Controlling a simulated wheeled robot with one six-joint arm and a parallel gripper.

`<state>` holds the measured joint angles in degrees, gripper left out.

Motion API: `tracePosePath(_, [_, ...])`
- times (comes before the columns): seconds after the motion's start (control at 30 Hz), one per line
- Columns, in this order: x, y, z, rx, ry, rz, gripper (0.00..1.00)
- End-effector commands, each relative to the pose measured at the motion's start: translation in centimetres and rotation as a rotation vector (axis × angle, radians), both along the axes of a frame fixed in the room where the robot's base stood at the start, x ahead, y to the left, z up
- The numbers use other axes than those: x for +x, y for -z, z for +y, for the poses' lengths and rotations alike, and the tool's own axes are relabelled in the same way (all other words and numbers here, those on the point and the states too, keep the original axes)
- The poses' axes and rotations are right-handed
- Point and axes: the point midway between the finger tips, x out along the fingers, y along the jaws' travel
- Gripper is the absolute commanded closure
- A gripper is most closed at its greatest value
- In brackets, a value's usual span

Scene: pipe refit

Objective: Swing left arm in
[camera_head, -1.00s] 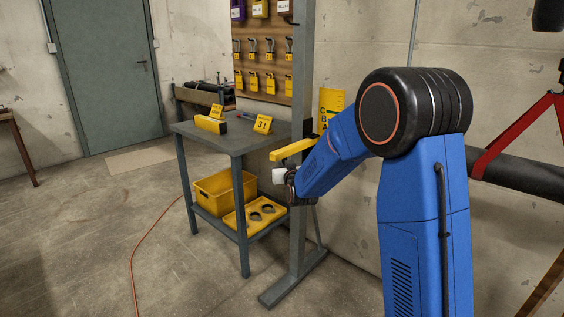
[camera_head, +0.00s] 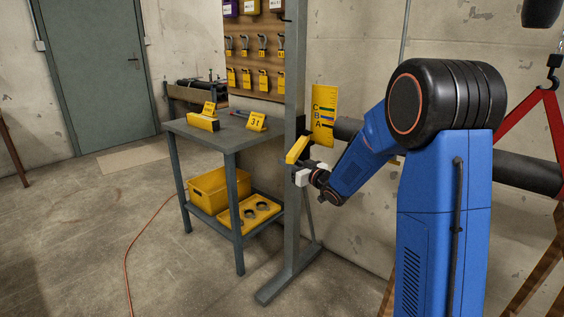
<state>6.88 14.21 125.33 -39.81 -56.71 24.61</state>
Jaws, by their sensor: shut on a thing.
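The left arm (camera_head: 297,149) is a short yellow bar on the grey upright post (camera_head: 293,210), seen nearly end-on beside it. My gripper (camera_head: 309,172), with pale jaws, is at the near end of the yellow bar, just below it. It is shut on the left arm, but the exact grip is small and partly hidden by the jaws. A yellow scale plate (camera_head: 324,115) marked C, B, A stands behind the bar, with a dark pipe (camera_head: 348,129) just to its right.
A grey table (camera_head: 205,133) left of the post carries a yellow block and number tags. Its lower shelf holds a yellow bin (camera_head: 219,190) and a yellow holder (camera_head: 252,215). The post's foot (camera_head: 288,280) juts across the floor. A red strap (camera_head: 528,125) hangs at right.

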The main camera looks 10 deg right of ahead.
Motion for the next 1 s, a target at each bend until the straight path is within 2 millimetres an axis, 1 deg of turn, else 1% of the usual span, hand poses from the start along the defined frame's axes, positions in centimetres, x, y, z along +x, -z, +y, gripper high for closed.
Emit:
tracePosePath(0.03, [-0.2,0.0,-0.7,-0.001,-0.024,0.000,1.00])
tracePosePath(0.4, [-2.3,0.0,-3.8,0.000,-0.267,-0.001,1.00])
tracePosePath(0.6, [-3.1,0.0,-5.5,-0.001,-0.393,-0.002,1.00])
tracePosePath(1.0, [-4.1,0.0,-8.4,0.001,-0.389,0.000,1.00])
